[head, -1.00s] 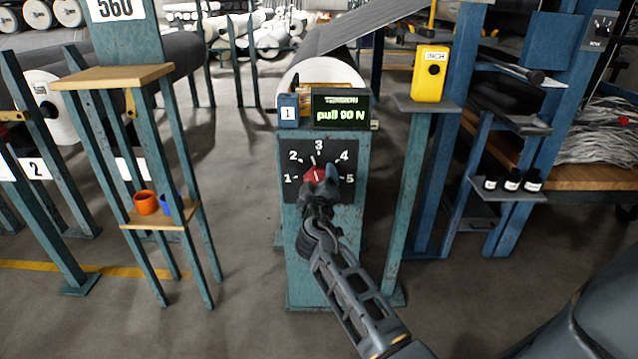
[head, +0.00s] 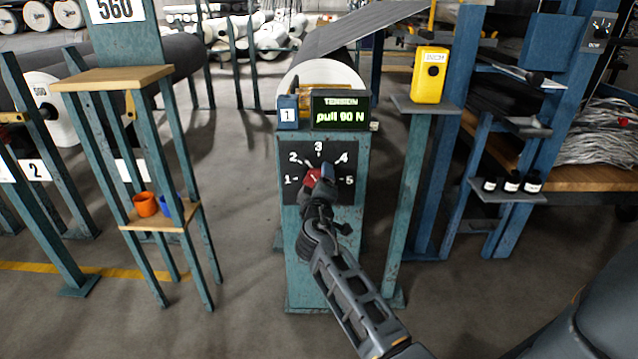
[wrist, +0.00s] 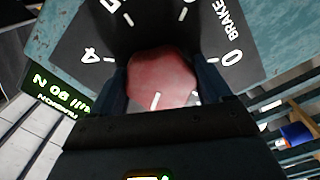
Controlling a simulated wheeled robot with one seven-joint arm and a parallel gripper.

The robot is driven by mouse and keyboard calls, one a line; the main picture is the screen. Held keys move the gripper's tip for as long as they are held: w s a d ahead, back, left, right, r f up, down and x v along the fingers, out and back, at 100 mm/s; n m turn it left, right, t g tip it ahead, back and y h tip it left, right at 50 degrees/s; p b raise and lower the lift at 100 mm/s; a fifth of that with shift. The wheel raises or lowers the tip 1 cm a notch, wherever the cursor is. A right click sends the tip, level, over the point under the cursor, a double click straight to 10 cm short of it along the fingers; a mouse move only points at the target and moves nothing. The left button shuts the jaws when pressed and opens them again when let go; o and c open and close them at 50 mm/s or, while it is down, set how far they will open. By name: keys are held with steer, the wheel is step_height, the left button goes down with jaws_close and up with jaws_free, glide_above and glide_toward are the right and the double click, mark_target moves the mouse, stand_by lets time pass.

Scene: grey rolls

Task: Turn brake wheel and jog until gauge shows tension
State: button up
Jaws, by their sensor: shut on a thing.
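My gripper (head: 321,180) is shut on the wheel. In the wrist view the red wheel (wrist: 160,75) lies between the two dark fingers, its white mark showing near the palm. The tension display (head: 341,113) above the plate reads "pull 90 N". A yellow jog box (head: 431,75) with a black button stands on a post to the right. A small needle gauge (head: 602,28) is at the upper right; its reading is too small to tell.
A left stand (head: 115,78) carries a sign "560", with orange (head: 145,204) and blue cups on its lower shelf. A small shelf (head: 510,193) with several black jars is at the right. A large grey roll is behind the post. Open floor lies between the stands.

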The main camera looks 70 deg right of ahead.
steer(key=o, duration=1)
steer(key=shift+a, duration=0.1)
steer(key=v, duration=0.7)
steer(key=shift+s+a, duration=0.15)
steer(key=shift+a, duration=0.15)
